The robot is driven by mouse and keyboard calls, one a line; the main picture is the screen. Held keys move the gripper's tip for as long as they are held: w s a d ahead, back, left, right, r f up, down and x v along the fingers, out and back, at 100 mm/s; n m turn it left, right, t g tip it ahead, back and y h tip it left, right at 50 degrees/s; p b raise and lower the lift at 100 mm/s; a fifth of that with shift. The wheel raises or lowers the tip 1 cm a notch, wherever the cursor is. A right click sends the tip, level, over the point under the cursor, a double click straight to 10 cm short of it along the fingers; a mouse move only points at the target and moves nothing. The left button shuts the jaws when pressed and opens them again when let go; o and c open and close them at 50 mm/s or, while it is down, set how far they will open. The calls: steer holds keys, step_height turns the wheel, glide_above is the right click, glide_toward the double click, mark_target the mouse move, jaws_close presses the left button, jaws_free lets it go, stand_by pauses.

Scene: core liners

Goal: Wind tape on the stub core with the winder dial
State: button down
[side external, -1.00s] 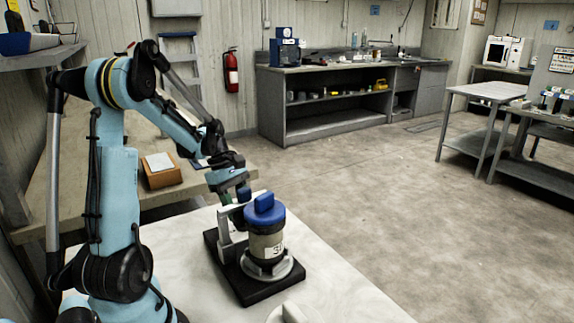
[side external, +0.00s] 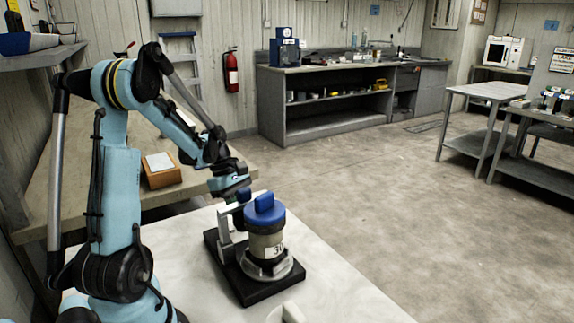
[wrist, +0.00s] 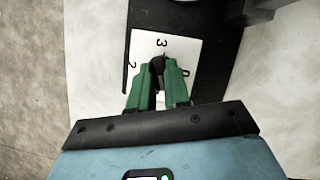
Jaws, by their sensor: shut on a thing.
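A squat grey-tan cylinder, seemingly the stub core (side external: 264,246), stands upright on a round grey foot on a black base (side external: 258,290). In the wrist view, a white card (wrist: 175,48) bears the numbers 3 and 2. A small dark knob, seemingly the winder dial (wrist: 158,66), stands in front of it. My gripper (wrist: 160,77) has its green fingers shut on the knob, which they largely hide. No tape can be made out.
The black base sits on a white table (side external: 330,280) whose right part is mostly clear. A pale object (side external: 287,312) is cut off at the front edge. A grey bracket (side external: 226,238) rises beside the core.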

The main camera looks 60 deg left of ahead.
steer(key=m+g, duration=0.2)
steer(key=m, duration=0.3)
steer(key=shift+w+m, duration=0.15)
steer(key=shift+m, duration=0.15)
steer(key=m+g, duration=0.2)
steer(key=m, duration=0.3)
steer(key=shift+w+d, duration=0.1)
steer(key=shift+w, duration=0.05)
steer(key=m+y, duration=0.1)
steer(key=m, duration=0.2)
steer(key=m+g+y, duration=0.1)
steer(key=m, duration=0.1)
steer(key=shift+d+m, duration=0.15)
steer(key=shift+m, duration=0.25)
steer(key=m+y, duration=0.1)
steer(key=m, duration=0.1)
steer(key=m+g+y, duration=0.1)
steer(key=m, duration=0.2)
steer(key=shift+d, duration=0.1)
steer(key=c, duration=1.1)
jaws_free()
steer(key=shift+w, duration=0.1)
